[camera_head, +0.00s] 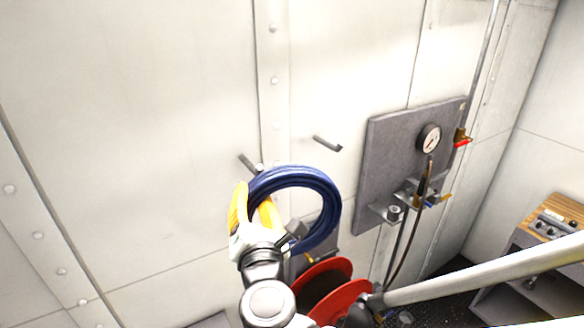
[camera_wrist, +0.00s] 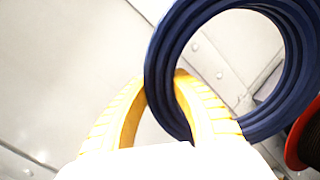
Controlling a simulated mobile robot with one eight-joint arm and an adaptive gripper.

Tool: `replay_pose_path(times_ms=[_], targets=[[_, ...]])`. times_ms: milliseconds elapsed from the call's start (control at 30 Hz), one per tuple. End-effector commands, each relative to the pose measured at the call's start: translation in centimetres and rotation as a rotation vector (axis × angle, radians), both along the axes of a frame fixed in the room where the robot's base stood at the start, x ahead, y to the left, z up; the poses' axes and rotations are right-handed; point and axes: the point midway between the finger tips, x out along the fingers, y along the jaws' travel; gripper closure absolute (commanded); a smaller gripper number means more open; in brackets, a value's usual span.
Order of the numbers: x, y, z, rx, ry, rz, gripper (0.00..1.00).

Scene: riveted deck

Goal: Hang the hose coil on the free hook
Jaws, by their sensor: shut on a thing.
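The dark blue hose coil (camera_head: 331,205) is held upright in front of the wall in the head view. My gripper (camera_head: 256,200) has yellow fingers and is shut on the coil's left side. In the wrist view, the fingers (camera_wrist: 165,95) close around the lower left of the coil (camera_wrist: 160,65). Two grey hooks stick out of the wall. The left hook (camera_head: 248,164) is just above and left of the coil, partly hidden near it. The right hook (camera_head: 327,143) is bare, above and right of the coil. I cannot tell whether the coil touches the left hook.
A grey panel (camera_head: 375,150) with a pressure gauge (camera_head: 429,139), valves and a hanging hose is on the wall to the right. A red reel (camera_head: 345,298) stands below the coil. A wood-topped cabinet (camera_head: 575,207) is at the far right. The wall left of the hooks is clear.

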Motion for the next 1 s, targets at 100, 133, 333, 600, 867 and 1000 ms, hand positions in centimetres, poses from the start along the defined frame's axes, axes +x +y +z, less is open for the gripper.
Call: replay_pose_path(times_ms=[100, 133, 333, 600, 867, 1000], targets=[[-1.9, 1.4, 2.5, 0.003, -0.006, 0.019, 1.00], [-2.2, 1.6, 2.8, 0.003, -0.006, 0.021, 1.00], [-2.9, 2.3, 3.4, 0.005, -0.009, 0.028, 1.00], [-1.8, 2.9, 3.2, 0.005, -0.009, 0.028, 1.00], [-0.4, 3.8, 3.0, 0.005, -0.009, 0.026, 1.00], [0.4, 4.2, 2.9, 0.005, -0.009, 0.026, 1.00]])
